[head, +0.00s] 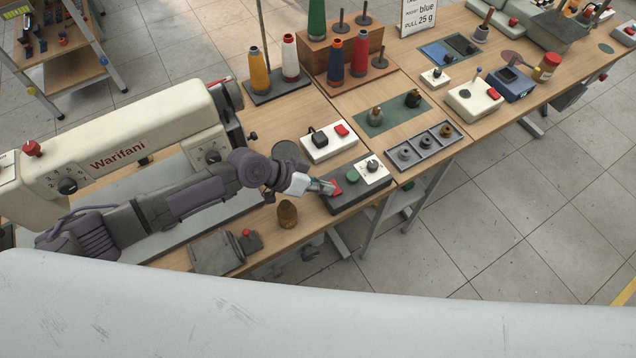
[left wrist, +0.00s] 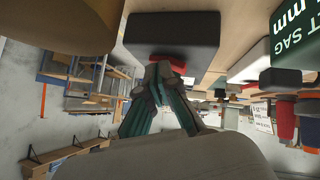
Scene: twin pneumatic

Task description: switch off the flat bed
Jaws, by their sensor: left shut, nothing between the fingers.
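The flat bed is probably the cream sewing machine marked "Warifani" (head: 130,135) at the left.
A white box with a black switch and red button (head: 328,143) stands just behind. A brown cone-like object (head: 287,214) and a grey pedal-like block with a red knob (head: 220,252) are nearer. Thread cones (head: 290,58) stand at the back.

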